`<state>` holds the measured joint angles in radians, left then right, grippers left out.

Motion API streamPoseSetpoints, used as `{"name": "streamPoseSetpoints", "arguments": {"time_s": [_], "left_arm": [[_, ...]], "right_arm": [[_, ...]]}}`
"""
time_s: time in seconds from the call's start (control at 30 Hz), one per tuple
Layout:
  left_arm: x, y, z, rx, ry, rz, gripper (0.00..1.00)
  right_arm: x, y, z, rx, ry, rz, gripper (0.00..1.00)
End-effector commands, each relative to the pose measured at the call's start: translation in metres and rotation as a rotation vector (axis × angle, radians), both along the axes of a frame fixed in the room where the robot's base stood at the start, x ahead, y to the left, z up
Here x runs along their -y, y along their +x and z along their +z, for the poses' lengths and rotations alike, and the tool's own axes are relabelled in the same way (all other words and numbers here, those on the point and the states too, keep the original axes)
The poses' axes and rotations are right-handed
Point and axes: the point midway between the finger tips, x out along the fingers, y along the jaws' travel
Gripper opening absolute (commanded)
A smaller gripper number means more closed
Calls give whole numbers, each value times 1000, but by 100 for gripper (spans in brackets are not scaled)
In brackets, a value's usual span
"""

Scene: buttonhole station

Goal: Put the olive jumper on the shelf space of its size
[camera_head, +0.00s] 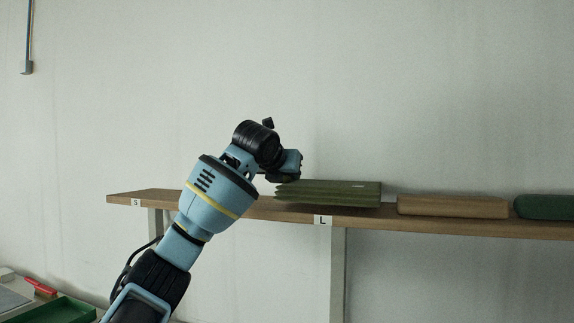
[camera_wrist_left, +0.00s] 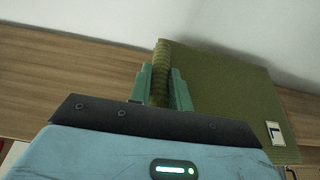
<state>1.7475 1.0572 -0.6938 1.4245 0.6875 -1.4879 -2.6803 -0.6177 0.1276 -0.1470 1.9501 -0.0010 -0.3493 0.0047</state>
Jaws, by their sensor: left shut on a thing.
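The olive jumper (camera_head: 335,194) is a folded flat block, at the wooden shelf (camera_head: 240,209) above the L label (camera_head: 322,220). It looks level and very close to the board; I cannot tell whether it rests on it. My left gripper (camera_head: 276,179) is at its left end. In the left wrist view the two green fingers (camera_wrist_left: 164,84) are shut on the ribbed edge of the jumper (camera_wrist_left: 215,90). A white tag (camera_wrist_left: 275,133) on it seems to read L. My right gripper is not in view.
A tan folded item (camera_head: 452,206) lies right of the jumper, with a small gap. A dark green one (camera_head: 545,207) is farther right. The shelf near the S label (camera_head: 136,202) is bare. A green tray (camera_head: 65,310) is low at left. The wall is close behind.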

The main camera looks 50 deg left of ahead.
Motion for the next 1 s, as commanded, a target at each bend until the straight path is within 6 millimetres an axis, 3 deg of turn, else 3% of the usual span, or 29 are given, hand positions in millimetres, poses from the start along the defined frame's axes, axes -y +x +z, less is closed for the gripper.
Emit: {"name": "streamPoseSetpoints", "arguments": {"time_s": [1.0], "left_arm": [[0, -1, -13, 3, 0, -1, 0]], "right_arm": [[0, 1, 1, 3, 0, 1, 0]]}}
